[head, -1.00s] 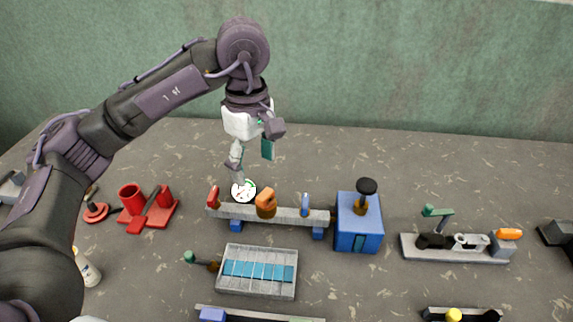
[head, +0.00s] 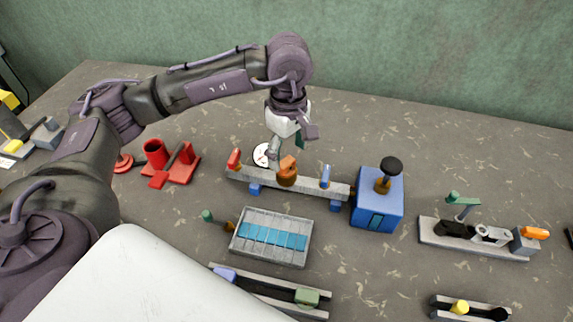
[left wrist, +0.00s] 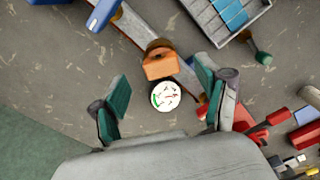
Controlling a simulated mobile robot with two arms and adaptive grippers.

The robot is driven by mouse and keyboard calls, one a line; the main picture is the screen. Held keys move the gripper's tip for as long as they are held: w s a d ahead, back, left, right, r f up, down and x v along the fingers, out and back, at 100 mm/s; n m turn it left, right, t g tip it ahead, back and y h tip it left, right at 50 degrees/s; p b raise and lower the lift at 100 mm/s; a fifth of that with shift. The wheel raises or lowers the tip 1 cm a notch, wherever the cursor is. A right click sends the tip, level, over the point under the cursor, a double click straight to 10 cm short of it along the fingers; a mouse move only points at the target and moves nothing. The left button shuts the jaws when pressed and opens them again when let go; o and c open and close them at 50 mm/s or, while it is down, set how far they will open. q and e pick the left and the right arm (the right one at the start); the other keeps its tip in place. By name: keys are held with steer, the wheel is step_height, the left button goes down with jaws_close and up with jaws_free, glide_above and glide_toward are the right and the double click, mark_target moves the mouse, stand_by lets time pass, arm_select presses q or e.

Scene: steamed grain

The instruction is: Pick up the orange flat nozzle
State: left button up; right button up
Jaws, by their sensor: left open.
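The orange flat nozzle (head: 288,170) sits on the grey rail (head: 306,189), between a red piece (head: 234,159) and a blue piece (head: 326,176). Its base looks brown and rounded. In the left wrist view the orange nozzle (left wrist: 159,66) lies between the spread teal fingers of my left gripper (left wrist: 161,78), with a gap on each side. In the head view my left gripper (head: 287,147) is open and empty, just above and behind the nozzle. The exact height between them is hard to tell. My right gripper is not in view.
A white dial gauge (left wrist: 166,95) stands close behind the nozzle. A blue box (head: 376,205) with a black knob adjoins the rail's right end. A tray with blue strips (head: 272,237) lies in front. A red stand (head: 178,166) is at left.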

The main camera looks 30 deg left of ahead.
mark_target(288, 162)
arm_select(q)
step_height(288, 162, down, 4)
steer(key=shift+s+r+p, duration=0.1)
steer(key=shift+r+p, duration=0.1)
steer(key=shift+p, duration=0.35)
steer(key=shift+f, duration=0.25)
steer(key=c, duration=1.3)
steer(key=shift+o, duration=0.2)
steer(key=shift+r, duration=0.2)
steer(key=shift+r, duration=0.25)
steer(key=r, duration=0.1)
steer(key=r+b, duration=0.2)
steer(key=shift+d+r, duration=0.2)
steer(key=shift+d, duration=0.05)
steer(key=s+d+r+b, duration=0.2)
steer(key=s+d+r, duration=0.3)
steer(key=d, duration=0.4)
steer(key=shift+s+d+r, duration=0.2)
steer(key=shift+d+r, duration=0.2)
steer(key=shift+r, duration=0.5)
